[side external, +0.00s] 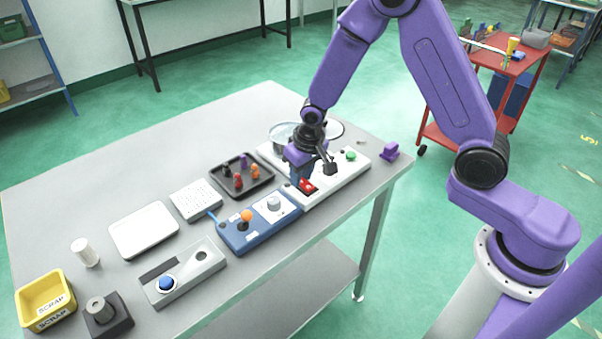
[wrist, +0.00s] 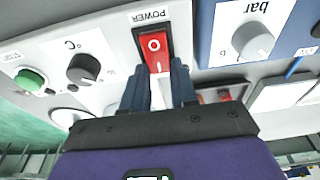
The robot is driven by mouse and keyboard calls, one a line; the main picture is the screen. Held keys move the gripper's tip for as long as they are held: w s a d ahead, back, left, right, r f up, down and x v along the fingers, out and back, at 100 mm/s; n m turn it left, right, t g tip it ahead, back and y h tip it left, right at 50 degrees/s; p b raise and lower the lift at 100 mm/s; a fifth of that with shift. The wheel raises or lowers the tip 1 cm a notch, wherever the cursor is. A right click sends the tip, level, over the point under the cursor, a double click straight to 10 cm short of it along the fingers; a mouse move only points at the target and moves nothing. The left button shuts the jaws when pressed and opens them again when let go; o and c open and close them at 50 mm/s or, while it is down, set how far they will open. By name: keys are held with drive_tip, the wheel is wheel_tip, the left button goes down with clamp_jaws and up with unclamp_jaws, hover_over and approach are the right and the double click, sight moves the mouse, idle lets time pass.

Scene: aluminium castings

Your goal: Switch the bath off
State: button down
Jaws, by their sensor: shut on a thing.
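The bath (side external: 345,177) is a pale box with a round metal basin (side external: 281,131) at the back of the table. Its red rocker switch (side external: 309,186) sits in a black frame on the front panel. In the wrist view the switch (wrist: 154,45) is under the word POWER, with a white circle mark showing on its upper part. My gripper (side external: 302,181) points down at the panel. In the wrist view its dark fingers (wrist: 158,82) stand either side of the lower part of the switch, shut on it. The fingers partly hide the switch's lower end.
A green button (side external: 350,156) and dark knob (side external: 329,167) are on the same panel. The blue unit (side external: 258,222) with an orange-topped lever stands close to the left. A dark tray (side external: 241,190) of small pieces lies behind it. A purple block (side external: 390,152) sits near the right edge.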

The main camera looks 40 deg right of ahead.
sight(311, 189)
drive_tip(key=c, duration=0.9)
unclamp_jaws()
drive_tip(key=shift+r, duration=0.1)
drive_tip(key=s+r, duration=0.1)
drive_tip(key=r, duration=0.4)
drive_tip(key=s+r, duration=0.1)
drive_tip(key=r, duration=0.5)
drive_tip(key=s+r, duration=0.1)
drive_tip(key=r, duration=0.5)
drive_tip(key=shift+s, duration=0.25)
drive_tip(key=s+d+n, duration=0.1)
drive_tip(key=s+n, duration=0.3)
drive_tip(key=s, duration=0.5)
drive_tip(key=s+d+f+n+g, duration=0.1)
drive_tip(key=s+n, duration=0.3)
drive_tip(key=s, duration=0.5)
drive_tip(key=s+d+n+g, duration=0.1)
drive_tip(key=s+n, duration=0.3)
drive_tip(key=s, duration=0.5)
drive_tip(key=shift+s+d+f+n, duration=0.25)
drive_tip(key=shift+s+d+n, duration=0.05)
drive_tip(key=shift+d, duration=0.3)
